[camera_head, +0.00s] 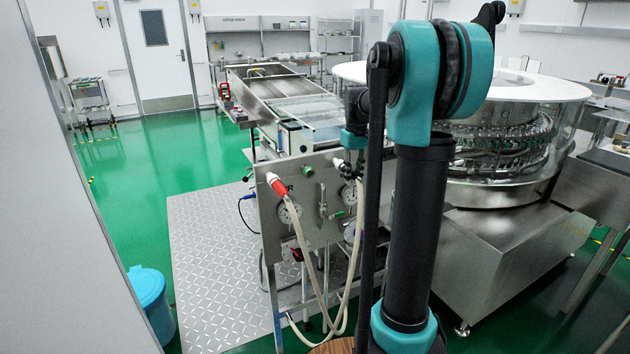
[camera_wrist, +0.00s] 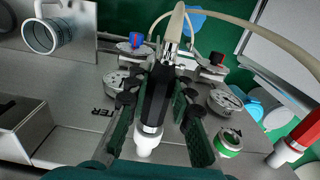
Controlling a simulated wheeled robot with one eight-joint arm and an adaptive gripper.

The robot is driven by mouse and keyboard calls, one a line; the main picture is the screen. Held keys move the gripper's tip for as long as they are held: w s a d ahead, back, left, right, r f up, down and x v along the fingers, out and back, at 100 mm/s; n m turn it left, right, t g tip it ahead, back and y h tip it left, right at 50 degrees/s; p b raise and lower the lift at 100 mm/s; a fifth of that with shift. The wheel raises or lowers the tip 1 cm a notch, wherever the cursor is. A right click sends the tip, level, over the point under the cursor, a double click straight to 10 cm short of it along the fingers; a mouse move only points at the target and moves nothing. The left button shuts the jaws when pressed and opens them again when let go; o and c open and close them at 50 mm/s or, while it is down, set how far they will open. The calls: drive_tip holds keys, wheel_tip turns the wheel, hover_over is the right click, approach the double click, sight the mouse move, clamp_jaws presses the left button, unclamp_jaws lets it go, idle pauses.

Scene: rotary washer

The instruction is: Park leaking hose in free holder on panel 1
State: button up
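The instrument panel (camera_head: 268,215) is a steel plate with round gauges, valves and printed lettering. A red-handled hose (camera_head: 278,185) sits at its upper left, and it also shows at the right of the wrist view (camera_wrist: 287,148). My gripper (camera_wrist: 168,82) is at the panel's upper right. Its dark green fingers lie on both sides of a black hose nozzle (camera_wrist: 156,98) with a white end and appear closed on it. A pale hose (camera_wrist: 178,22) runs from the nozzle's far end. In the head view my arm partly hides this spot. I see no leak.
A gauge (camera_wrist: 225,102) and a green-banded fitting (camera_wrist: 228,143) lie close to my right finger. A large round washer (camera_head: 500,150) stands right of the panel. A blue bin (camera_head: 150,290) stands at lower left. Green floor is clear at left.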

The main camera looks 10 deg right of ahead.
drive_tip(key=o, duration=0.5)
drive_tip(key=shift+r, duration=0.1)
wheel_tip(320, 180, up, 12)
drive_tip(key=f, duration=0.1)
drive_tip(key=s+a+f+m+t, duration=0.1)
drive_tip(key=s+a+f, duration=0.1)
drive_tip(key=s+f, duration=0.7)
drive_tip(key=s+a+f+m+t, duration=0.1)
drive_tip(key=s+a+f, duration=0.1)
drive_tip(key=s+f, duration=0.7)
drive_tip(key=s+a+f+m+t, duration=0.1)
drive_tip(key=s+a+f+t, duration=0.1)
drive_tip(key=s+f, duration=0.7)
drive_tip(key=shift+a+f+m, duration=0.3)
drive_tip(key=shift+a+f, duration=0.2)
drive_tip(key=shift+f, duration=0.1)
